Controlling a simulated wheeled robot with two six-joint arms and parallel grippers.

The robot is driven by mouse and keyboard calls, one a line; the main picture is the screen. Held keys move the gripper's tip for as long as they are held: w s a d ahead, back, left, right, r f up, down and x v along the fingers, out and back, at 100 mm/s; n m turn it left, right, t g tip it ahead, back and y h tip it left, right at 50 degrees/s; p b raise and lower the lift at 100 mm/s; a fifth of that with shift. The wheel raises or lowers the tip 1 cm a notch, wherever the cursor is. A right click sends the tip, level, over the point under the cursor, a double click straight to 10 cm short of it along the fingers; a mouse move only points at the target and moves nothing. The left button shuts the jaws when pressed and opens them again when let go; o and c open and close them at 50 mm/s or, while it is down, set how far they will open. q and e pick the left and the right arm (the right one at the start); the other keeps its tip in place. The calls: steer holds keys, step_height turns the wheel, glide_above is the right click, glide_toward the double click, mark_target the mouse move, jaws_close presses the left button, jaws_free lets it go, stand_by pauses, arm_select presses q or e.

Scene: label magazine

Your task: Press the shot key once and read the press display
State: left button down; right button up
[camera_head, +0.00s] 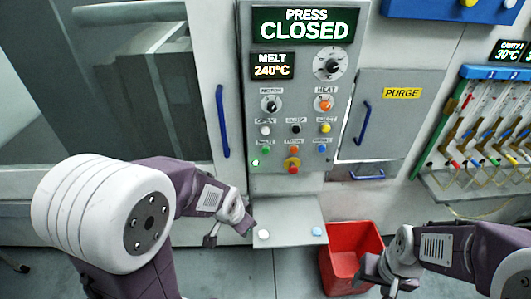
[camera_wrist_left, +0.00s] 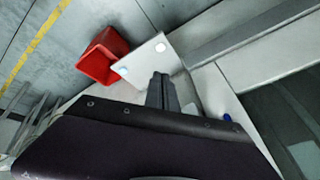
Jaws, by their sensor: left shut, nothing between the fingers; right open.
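The press display (camera_head: 304,25) at the top of the grey control panel (camera_head: 283,186) reads "PRESS CLOSED". A smaller display (camera_head: 272,66) reads "MELT 240°C". Below are knobs and small coloured keys, including a green key (camera_head: 265,150), an orange key (camera_head: 294,150) and a blue key (camera_head: 322,149); their labels are too small to read surely, so I cannot tell which is the shot key. My left gripper (camera_head: 228,236) is shut and empty, below and left of the keys; its fingers also show in the left wrist view (camera_wrist_left: 161,77). My right gripper (camera_head: 375,284) is open and empty at lower right.
A white shelf (camera_head: 288,219) with a white and a light blue round piece juts out below the panel. A red bin (camera_head: 350,240) stands on the floor beside my right gripper. A grey PURGE door (camera_head: 396,115) and a rack of coloured tubes (camera_head: 500,125) are at right.

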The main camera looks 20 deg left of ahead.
mark_target(266, 151)
arm_select(q)
steer(key=w+d+r+m+t+h+b, duration=0.1)
steer(key=w+r+m+t, duration=0.2)
steer(key=w+m, duration=0.4)
steer(key=w+d+r+m+t+h+b, duration=0.1)
steer(key=w+d+r+m+t, duration=0.15)
steer(key=w+m, duration=0.4)
steer(key=w+a+f+p, duration=0.1)
steer(key=w+a+f, duration=0.1)
steer(key=w, duration=0.4)
steer(key=w+a+f+h+p, duration=0.1)
steer(key=w+a+f+p, duration=0.1)
steer(key=w, duration=0.5)
steer(key=shift+w+f+m+t, duration=0.25)
steer(key=shift+f+m+t, duration=0.1)
steer(key=shift+f, duration=0.2)
steer(key=shift+a, duration=0.1)
stand_by(0.6)
